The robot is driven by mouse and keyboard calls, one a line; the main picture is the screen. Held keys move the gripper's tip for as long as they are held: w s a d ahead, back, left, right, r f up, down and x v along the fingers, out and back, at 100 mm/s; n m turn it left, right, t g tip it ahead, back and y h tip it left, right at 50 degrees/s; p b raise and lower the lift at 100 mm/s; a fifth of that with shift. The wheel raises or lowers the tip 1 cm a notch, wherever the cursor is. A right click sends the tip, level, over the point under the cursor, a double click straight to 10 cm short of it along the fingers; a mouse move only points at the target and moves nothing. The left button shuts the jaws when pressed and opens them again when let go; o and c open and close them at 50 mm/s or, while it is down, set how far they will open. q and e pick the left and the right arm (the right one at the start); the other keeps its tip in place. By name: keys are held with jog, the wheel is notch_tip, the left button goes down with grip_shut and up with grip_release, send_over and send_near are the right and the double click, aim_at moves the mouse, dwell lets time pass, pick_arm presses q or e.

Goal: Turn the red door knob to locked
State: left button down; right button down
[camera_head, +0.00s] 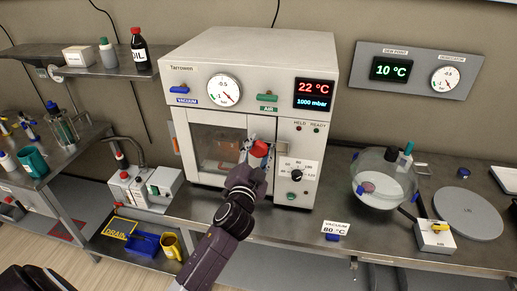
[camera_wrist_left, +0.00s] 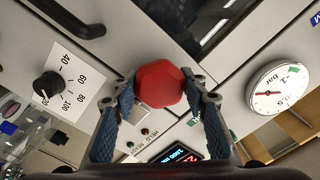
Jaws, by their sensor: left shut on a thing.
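The red door knob (camera_head: 260,149) sits on the front of the white vacuum oven (camera_head: 250,47), at the right edge of its windowed door. In the left wrist view the knob (camera_wrist_left: 161,84) is a red many-sided cap between my fingers. My left gripper (camera_head: 257,154) is shut on the knob, one finger on each side. In the left wrist view the left gripper's fingers (camera_wrist_left: 168,92) touch its sides. Lock markings around the knob are hidden or too small to read. My right gripper is not in view.
A black temperature dial (camera_head: 296,175) is right of the knob. Above are a pressure gauge (camera_head: 224,90), a blue vacuum lever (camera_head: 179,89) and a green air lever (camera_head: 267,97). A glass bowl (camera_head: 382,180) stands right on the bench. A pump (camera_head: 146,186) stands left.

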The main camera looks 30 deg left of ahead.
pick_arm(q)
jog(key=shift+a+r, duration=0.1)
jog(key=shift+r, duration=0.05)
jog(key=c, duration=1.4)
grip_release()
jog(key=shift+c, duration=0.2)
jog(key=o, duration=0.3)
jog(key=shift+w, duration=0.1)
jog(key=v, duration=1.2)
jog(key=shift+f, duration=0.25)
